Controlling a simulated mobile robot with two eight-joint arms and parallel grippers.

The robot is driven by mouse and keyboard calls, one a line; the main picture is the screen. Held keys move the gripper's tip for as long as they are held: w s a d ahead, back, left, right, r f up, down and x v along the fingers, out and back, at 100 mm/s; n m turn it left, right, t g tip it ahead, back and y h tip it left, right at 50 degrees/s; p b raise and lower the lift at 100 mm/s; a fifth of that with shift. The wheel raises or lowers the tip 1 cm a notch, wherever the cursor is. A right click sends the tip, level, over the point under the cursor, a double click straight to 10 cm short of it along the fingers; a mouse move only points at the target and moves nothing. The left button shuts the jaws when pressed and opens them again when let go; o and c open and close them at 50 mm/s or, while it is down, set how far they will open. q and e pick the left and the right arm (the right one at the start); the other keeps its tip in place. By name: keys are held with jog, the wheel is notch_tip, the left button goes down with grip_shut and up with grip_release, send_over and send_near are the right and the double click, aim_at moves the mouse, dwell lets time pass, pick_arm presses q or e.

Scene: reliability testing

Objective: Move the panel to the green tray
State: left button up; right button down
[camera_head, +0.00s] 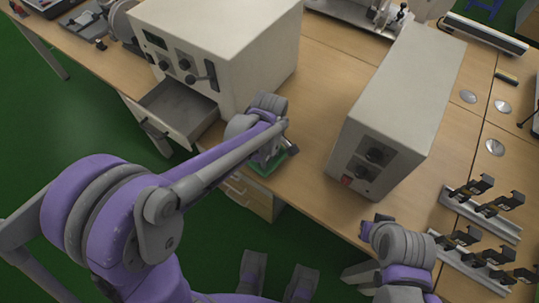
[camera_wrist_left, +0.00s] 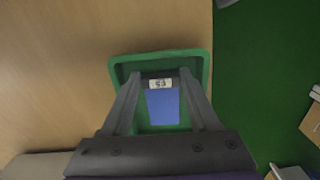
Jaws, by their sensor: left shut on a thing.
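The green tray (camera_wrist_left: 200,60) lies on the wooden table near its edge in the left wrist view. In the head view only a part of the green tray (camera_head: 262,170) shows beneath my left arm. The panel (camera_wrist_left: 162,105) is blue with a small white label at one end. My left gripper (camera_wrist_left: 160,78) is shut on the panel and holds it over the tray; whether the panel touches the tray floor I cannot tell. In the head view my left gripper (camera_head: 284,150) is at the tray, mostly hidden by its own wrist. My right gripper (camera_head: 372,228) shows only partly, near the table's front edge.
A beige box with knobs and an open drawer (camera_head: 180,108) stands left of the tray. Another beige box (camera_head: 408,95) stands right of it. Black clips on metal rails (camera_head: 482,212) lie at the right.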

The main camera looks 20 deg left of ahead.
pick_arm(q)
jog(key=shift+f, duration=0.2)
pick_arm(e)
jog(key=shift+f, duration=0.1)
pick_arm(q)
jog(key=o, duration=1.3)
jog(key=shift+o, duration=0.2)
jog(key=shift+r, duration=0.15)
jog(key=shift+r, duration=0.25)
notch_tip(320, 180, up, 11)
jog(key=p, duration=0.2)
jog(key=s+a+f+m+t, duration=0.2)
jog(key=s+a+m, duration=0.1)
jog(key=s+m, duration=0.3)
jog(key=s+a+f+m+t, duration=0.1)
jog(key=s+a+m+t, duration=0.2)
jog(key=s+m, duration=0.3)
jog(key=s, duration=0.3)
jog(key=shift+s+a+f+m, duration=0.25)
jog(key=shift+a+f+m, duration=0.05)
jog(key=shift+f+m, duration=0.1)
pick_arm(e)
jog(key=shift+w+r, duration=0.1)
jog(key=shift+r, duration=0.85)
